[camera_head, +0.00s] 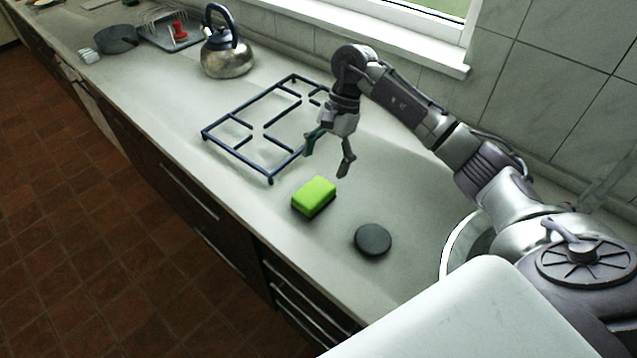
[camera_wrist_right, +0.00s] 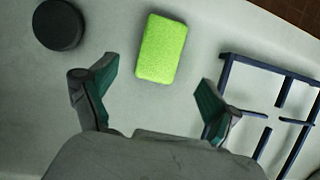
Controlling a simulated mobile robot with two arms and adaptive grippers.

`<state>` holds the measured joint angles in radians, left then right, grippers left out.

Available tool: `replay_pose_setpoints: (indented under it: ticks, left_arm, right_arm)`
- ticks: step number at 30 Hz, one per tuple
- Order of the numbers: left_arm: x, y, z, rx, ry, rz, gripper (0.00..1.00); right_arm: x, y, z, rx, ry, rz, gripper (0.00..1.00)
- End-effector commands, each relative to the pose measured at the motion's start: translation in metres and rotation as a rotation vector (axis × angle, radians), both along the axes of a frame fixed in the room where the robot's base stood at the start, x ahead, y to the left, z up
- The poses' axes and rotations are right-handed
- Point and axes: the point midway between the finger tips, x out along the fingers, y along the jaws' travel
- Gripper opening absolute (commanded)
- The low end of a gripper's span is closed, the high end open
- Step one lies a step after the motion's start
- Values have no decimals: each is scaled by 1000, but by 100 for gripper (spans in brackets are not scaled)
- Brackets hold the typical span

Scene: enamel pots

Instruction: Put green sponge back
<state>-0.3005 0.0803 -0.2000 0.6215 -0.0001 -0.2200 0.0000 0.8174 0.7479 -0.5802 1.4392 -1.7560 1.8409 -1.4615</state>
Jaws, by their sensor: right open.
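The green sponge (camera_head: 315,193) lies flat on the light countertop, between a dark round disc and a blue metal rack. It has a darker lower layer. In the right wrist view the sponge (camera_wrist_right: 162,49) lies ahead of the fingertips, roughly midway between their lines. My right gripper (camera_head: 325,163) is open and empty above the counter, behind the sponge and apart from it. Its two fingers also show in the right wrist view (camera_wrist_right: 151,88), spread wide. My left gripper is not in view.
The blue rack (camera_head: 238,149) lies left of my right gripper; the dark disc (camera_head: 373,239) lies right of the sponge. A kettle (camera_head: 227,58), a dark pan (camera_head: 117,39) and a tray with a red item (camera_head: 179,31) stand farther left. A round metal rim (camera_head: 447,250) shows beside my arm.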

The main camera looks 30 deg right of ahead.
Motion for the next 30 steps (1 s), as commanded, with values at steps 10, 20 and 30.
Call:
replay_pose_setpoints:
  ticks: [10,20,30]
  left_arm:
    - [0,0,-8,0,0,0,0]
    - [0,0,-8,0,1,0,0]
    - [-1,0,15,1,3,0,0]
  right_arm:
    - [5,-14,33,0,0,-1,88]
    - [4,-14,34,1,1,-1,88]
    - [5,-13,57,1,-1,0,88]
